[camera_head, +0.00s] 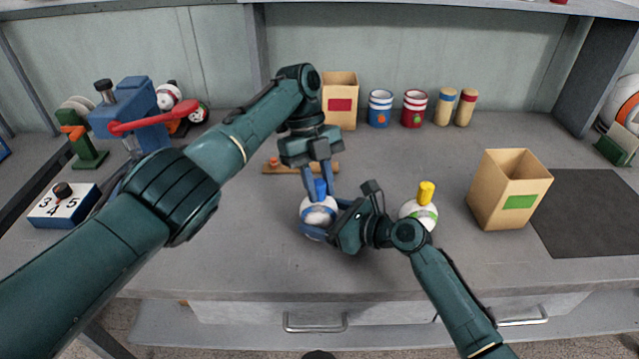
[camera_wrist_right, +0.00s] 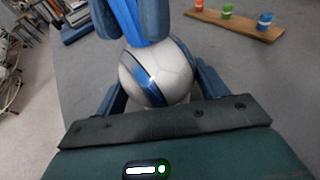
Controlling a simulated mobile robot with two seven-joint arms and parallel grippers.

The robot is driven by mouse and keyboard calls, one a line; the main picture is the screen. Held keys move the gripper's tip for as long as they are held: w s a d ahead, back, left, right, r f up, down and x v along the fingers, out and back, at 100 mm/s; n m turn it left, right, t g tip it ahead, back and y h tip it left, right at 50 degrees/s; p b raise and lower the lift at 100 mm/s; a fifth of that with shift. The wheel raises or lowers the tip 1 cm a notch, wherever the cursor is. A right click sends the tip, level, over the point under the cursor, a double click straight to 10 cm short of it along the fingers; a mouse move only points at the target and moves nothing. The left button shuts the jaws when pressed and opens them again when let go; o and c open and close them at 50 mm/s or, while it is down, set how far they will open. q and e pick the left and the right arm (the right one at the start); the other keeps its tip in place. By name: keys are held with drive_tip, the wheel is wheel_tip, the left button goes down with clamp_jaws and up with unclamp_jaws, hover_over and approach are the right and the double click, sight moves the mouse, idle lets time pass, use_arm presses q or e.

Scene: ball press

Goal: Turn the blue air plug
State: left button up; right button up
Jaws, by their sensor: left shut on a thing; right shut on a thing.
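A white ball with blue bands (camera_head: 317,213) is above the front middle of the workbench. It fills the middle of the right wrist view (camera_wrist_right: 160,73). The blue air plug (camera_head: 320,188) stands up from the top of the ball. My left gripper (camera_head: 320,180) comes from above and is shut on the blue plug; its fingers hide much of the plug in the right wrist view. My right gripper (camera_head: 328,215) is shut around the sides of the ball and holds it from the right.
A second ball (camera_head: 421,213) with a yellow plug (camera_head: 426,191) sits just right of my right gripper. A wooden rack (camera_head: 275,168) with small plugs lies behind. Cardboard boxes (camera_head: 510,188) (camera_head: 340,101), cans (camera_head: 380,108) and a red-handled press (camera_head: 130,113) stand around. A dark mat (camera_head: 590,210) lies right.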

sight(320, 183)
use_arm(q)
drive_tip(key=shift+d+r, duration=0.1)
drive_tip(key=shift+r, duration=0.1)
drive_tip(key=o, duration=1)
drive_tip(key=shift+f, duration=0.15)
wheel_tip(320, 183, up, 10)
drive_tip(key=shift+r, duration=0.1)
